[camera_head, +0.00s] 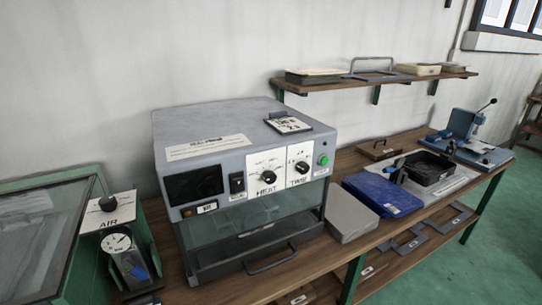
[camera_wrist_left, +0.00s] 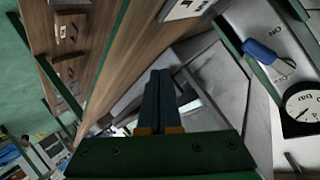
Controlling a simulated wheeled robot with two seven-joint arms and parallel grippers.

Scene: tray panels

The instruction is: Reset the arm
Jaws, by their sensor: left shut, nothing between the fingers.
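My left gripper (camera_wrist_left: 160,76) shows in the left wrist view, its two dark fingers shut together with nothing between them. It points past the wooden bench edge (camera_wrist_left: 120,45) toward grey surfaces that I cannot name for sure. My left gripper is not clearly visible in the head view. My right gripper is in neither view. A grey heater box (camera_head: 225,147) with HEAT and TIME dials stands on the bench in the head view, its glass front closed as far as I can tell.
An AIR gauge unit (camera_head: 118,240) with a blue lever stands left of the heater; its gauge shows in the wrist view (camera_wrist_left: 303,103). A grey block (camera_head: 350,215), blue case (camera_head: 382,195), black tray (camera_head: 430,168) and blue press (camera_head: 468,135) line the bench rightward. A shelf (camera_head: 380,79) hangs above.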

